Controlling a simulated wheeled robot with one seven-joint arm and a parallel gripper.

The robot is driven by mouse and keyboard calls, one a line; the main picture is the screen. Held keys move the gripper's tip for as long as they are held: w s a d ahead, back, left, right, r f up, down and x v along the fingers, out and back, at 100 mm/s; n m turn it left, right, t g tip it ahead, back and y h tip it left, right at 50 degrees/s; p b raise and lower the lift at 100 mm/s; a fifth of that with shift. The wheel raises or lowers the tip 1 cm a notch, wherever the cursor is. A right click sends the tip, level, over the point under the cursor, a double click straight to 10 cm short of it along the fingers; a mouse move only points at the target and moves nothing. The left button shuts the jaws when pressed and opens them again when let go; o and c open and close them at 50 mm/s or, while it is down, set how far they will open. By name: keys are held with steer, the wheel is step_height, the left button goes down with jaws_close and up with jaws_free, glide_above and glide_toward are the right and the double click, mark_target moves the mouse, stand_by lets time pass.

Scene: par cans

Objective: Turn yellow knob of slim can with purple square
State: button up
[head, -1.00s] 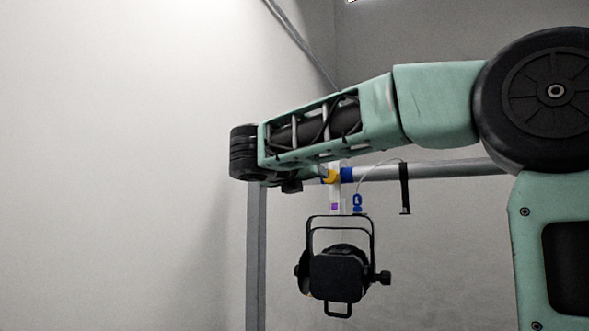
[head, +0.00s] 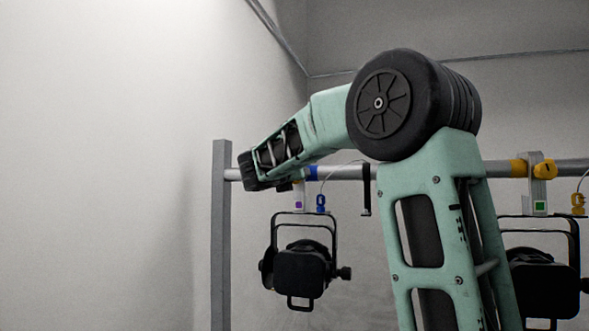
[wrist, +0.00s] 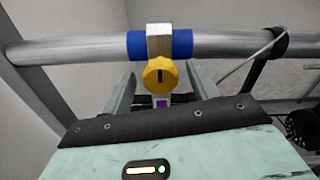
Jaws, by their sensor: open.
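In the wrist view the yellow knob (wrist: 160,73) with a dark slot mark sits on a pale clamp (wrist: 159,42) on the pipe. The purple square (wrist: 160,102) shows just below the knob. My gripper (wrist: 162,72) is open, with one grey finger on each side of the knob in the picture. I cannot tell whether the fingers touch it. In the head view the black can (head: 300,272) hangs below the purple square (head: 299,205).
A grey horizontal pipe (head: 345,172) carries the cans, with a grey post (head: 221,250) at left. A blue safety clip (head: 320,203) hangs beside the purple square.

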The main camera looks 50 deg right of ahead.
steer(key=shift+x, duration=1)
steer(key=c, duration=1)
steer(key=shift+a+f+m+b, duration=0.1)
steer(key=shift+f+m+b, duration=0.05)
steer(key=shift+m+b, duration=0.25)
